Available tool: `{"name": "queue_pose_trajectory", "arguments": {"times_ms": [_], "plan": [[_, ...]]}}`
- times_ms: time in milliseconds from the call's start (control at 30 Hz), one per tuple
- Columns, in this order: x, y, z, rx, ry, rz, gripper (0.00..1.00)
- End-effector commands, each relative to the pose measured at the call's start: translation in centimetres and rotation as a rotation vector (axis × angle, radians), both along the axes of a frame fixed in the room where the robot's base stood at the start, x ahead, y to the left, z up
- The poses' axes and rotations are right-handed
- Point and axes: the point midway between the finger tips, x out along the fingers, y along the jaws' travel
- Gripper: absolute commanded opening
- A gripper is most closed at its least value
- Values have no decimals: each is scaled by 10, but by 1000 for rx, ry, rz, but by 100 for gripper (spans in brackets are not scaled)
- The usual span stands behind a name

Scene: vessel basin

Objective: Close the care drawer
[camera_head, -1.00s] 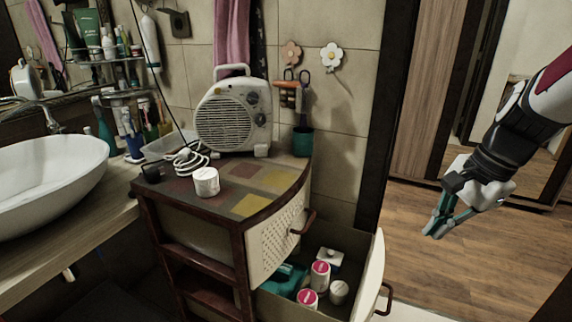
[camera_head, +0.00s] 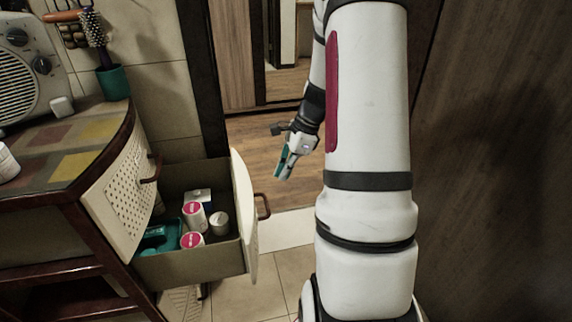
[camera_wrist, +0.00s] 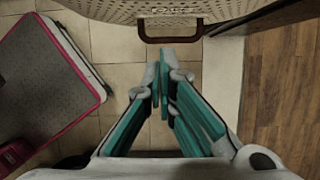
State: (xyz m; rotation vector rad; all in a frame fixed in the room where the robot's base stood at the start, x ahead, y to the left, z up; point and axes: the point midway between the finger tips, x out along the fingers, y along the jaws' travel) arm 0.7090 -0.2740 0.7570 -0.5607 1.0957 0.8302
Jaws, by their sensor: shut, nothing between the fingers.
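The care drawer (camera_head: 188,271) is pulled out from the low part of the cabinet. Its pale curved front (camera_head: 243,215) carries a dark handle (camera_head: 263,206). Several white tubs with pink or white lids and a teal item lie inside. My gripper (camera_head: 282,177) is shut and empty, out beyond the drawer front to its right in the head view, apart from it. In the wrist view my teal fingers (camera_wrist: 165,65) point toward a perforated pale front (camera_wrist: 200,10) with a brown handle (camera_wrist: 168,38), a small gap short of it.
The cabinet (camera_head: 60,190) has a shut upper perforated drawer (camera_head: 120,195) with its own handle. A fan heater (camera_head: 25,65) and a teal cup with a brush (camera_head: 112,82) stand on top. Tiled floor lies beside the open drawer, with wood floor beyond.

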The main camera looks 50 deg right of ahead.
Motion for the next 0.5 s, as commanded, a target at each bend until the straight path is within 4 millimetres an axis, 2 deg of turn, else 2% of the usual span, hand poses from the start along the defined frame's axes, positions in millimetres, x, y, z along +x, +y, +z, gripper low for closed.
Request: {"name": "queue_pose_trajectory", "arguments": {"times_ms": [33, 200, 500], "plan": [[2, 3, -12, 3, 2, -1, 0], [9, 13, -42, 3, 2, 0, 0], [30, 41, -38, -1, -1, 3, 0]]}}
